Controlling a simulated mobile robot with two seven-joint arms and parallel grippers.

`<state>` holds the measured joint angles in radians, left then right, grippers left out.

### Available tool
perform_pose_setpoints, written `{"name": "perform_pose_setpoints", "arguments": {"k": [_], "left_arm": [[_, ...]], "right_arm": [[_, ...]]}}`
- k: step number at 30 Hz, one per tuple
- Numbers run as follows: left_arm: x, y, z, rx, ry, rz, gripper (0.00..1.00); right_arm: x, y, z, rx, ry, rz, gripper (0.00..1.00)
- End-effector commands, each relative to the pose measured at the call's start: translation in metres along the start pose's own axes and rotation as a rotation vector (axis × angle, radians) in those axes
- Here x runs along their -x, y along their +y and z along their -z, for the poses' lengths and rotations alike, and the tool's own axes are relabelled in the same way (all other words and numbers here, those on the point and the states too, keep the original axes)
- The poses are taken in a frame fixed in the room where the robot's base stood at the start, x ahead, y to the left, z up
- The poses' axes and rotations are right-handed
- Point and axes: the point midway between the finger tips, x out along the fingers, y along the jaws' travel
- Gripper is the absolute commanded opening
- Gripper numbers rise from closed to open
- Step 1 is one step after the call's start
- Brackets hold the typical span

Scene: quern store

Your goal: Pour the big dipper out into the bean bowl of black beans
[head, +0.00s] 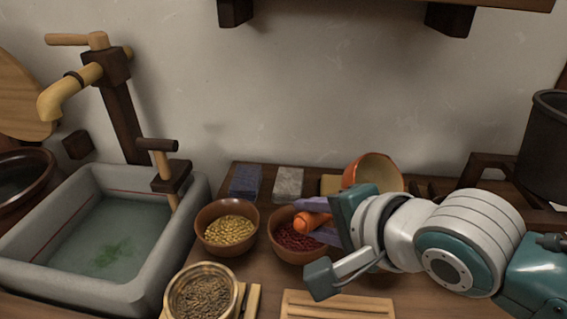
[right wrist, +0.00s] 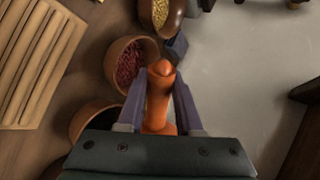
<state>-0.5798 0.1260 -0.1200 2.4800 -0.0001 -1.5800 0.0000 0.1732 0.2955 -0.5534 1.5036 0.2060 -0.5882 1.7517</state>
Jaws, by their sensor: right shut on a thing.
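My right gripper (head: 316,224) is shut on an orange handle (head: 309,223), which I take for the big dipper's. In the right wrist view the handle (right wrist: 158,97) stands between the fingers of the gripper (right wrist: 158,90), its knobbed end pointing away. An orange round cup (head: 372,172) shows tilted behind the gripper in the head view. The gripper hides whether it joins the handle, and I cannot see its contents. A brown bowl with a dark inside (right wrist: 88,121), perhaps the black beans, is partly hidden by my gripper in the wrist view. My left gripper is not in view.
A bowl of red beans (head: 278,246) sits under the handle's end. A bowl of yellow grain (head: 205,243) is left of it. A round vessel of brown seeds (head: 202,295) stands in front. A stone sink (head: 150,278) with water is left; a dark pot (head: 548,150) stands right.

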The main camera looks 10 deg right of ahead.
Motion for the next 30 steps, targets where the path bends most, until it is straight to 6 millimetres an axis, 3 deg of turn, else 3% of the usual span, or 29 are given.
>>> {"name": "perform_pose_setpoints", "arguments": {"k": [30], "left_arm": [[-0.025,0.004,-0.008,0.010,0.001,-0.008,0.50]], "right_arm": [[0.004,-0.001,0.000,-0.001,-0.003,0.177,0.00]]}}
